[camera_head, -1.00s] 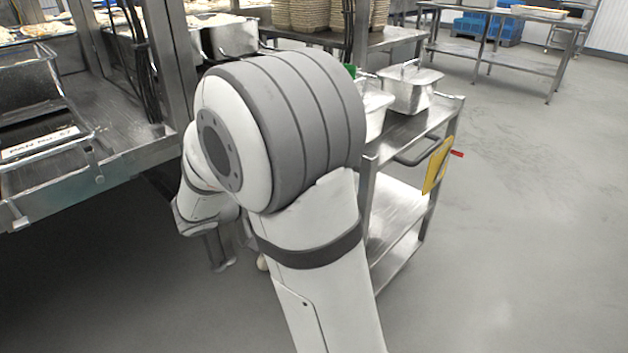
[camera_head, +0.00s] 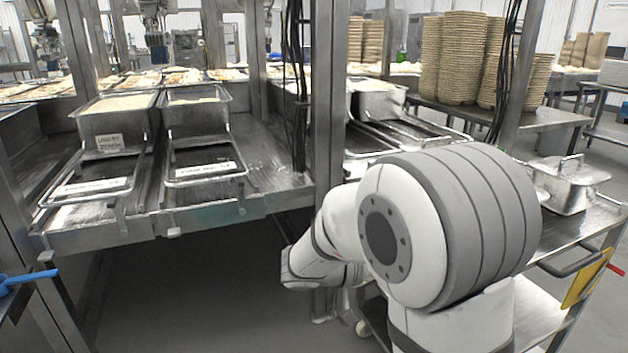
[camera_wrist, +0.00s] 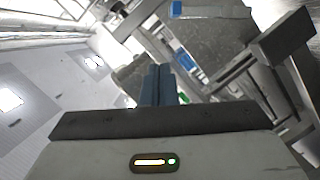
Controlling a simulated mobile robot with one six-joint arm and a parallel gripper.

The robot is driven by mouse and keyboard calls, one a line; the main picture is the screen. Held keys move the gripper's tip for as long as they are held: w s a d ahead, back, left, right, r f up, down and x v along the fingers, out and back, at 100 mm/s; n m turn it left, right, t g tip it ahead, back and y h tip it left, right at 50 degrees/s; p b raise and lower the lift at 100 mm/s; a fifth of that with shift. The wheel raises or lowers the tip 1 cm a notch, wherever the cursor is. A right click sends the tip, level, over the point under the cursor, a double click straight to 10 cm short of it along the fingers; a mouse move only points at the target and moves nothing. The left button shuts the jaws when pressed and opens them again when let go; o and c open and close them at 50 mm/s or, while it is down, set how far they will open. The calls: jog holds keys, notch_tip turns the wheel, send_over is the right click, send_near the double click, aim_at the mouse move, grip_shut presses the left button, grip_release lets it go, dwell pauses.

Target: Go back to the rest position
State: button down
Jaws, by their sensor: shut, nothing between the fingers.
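My gripper (camera_wrist: 160,84) shows in the wrist view, with its two blue fingers pressed together and nothing between them. Beyond it are blurred metal frames, a grey surface and a bright ceiling with lights. In the head view my arm is folded in front of the metal stand, and the fingers are hidden or too small to make out.
A steel stand holds rice trays (camera_head: 118,104) with label plates at the left. A metal cart (camera_head: 607,214) with a lidded steel pan (camera_head: 570,188) stands close at the right. Stacked baskets (camera_head: 452,60) are behind. A blue-handled tool (camera_head: 28,277) is at the left edge.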

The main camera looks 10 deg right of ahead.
jog(key=s+r+n+g+y+p, duration=0.25)
jog(key=s+r+y+p, duration=0.55)
jog(key=s+r+p, duration=0.6)
jog(key=a+r+n+t+y+p, duration=0.4)
jog(key=a+r+y+p, duration=0.3)
jog(key=r+p, duration=0.6)
jog(key=a+p, duration=0.1)
jog(key=p, duration=0.3)
jog(key=shift+s+a+r+y, duration=0.3)
jog(key=shift+a+y, duration=0.05)
jog(key=shift+y, duration=0.05)
jog(key=shift+s, duration=0.1)
